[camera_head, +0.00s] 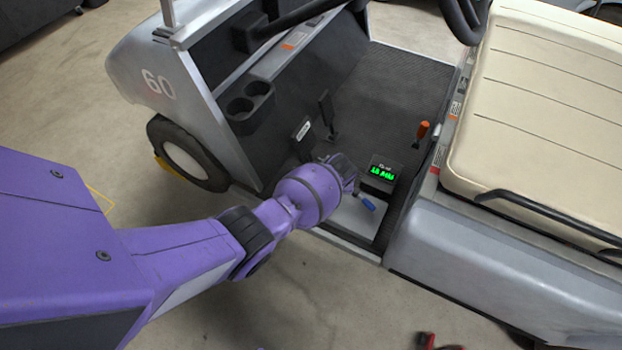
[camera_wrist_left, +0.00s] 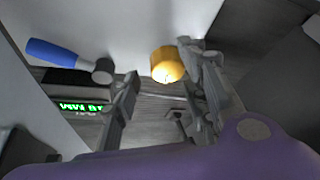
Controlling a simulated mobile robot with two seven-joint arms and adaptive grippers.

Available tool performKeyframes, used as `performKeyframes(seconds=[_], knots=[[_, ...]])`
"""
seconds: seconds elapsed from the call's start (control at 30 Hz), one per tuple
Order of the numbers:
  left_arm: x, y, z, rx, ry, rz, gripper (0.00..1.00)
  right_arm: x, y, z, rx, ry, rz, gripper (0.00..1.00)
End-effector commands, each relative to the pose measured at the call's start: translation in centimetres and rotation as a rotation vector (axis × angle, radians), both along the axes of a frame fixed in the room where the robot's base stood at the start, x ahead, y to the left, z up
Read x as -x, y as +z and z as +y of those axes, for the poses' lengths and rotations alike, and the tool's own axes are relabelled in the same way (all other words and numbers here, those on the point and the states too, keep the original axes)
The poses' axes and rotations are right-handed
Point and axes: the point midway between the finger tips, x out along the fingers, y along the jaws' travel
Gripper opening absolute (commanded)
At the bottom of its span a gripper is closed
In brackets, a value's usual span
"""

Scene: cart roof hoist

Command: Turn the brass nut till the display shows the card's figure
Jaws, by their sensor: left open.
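My left gripper (camera_head: 350,176) reaches down to the cart's floor, beside the small black display box (camera_head: 383,171). The display shows green characters, too small to read surely; it also shows upside down in the left wrist view (camera_wrist_left: 80,106). In the left wrist view the brass nut (camera_wrist_left: 166,64) appears between the open fingers of my left gripper (camera_wrist_left: 168,82), nearer the right-hand finger. I cannot tell whether that finger touches it. In the head view the nut is hidden behind my gripper. I cannot make out a card. My right gripper is not in view.
A blue-handled tool (camera_head: 366,203) lies by the display; it also shows in the left wrist view (camera_wrist_left: 60,53). An orange-handled lever (camera_head: 422,133) stands by the cream seat (camera_head: 540,90). Pedals (camera_head: 328,112) and a cup holder (camera_head: 249,104) are left of the floor mat (camera_head: 390,90).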

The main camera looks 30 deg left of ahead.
Motion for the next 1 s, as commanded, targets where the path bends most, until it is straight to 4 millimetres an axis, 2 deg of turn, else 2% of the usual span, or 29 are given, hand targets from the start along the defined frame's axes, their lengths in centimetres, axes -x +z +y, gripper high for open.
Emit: performKeyframes(seconds=[0.6, 0.77, 1.0], knots=[[3.4, 8.3, -1.5, 0.003, 0.000, 0.001, 0.41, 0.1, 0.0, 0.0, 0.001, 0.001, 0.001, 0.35], [3.9, 9.3, -1.6, 0.002, 0.001, 0.004, 0.41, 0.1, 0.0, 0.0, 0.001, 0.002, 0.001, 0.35], [4.0, 9.5, -1.6, 0.001, 0.001, 0.004, 0.41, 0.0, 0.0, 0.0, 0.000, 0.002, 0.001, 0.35]])
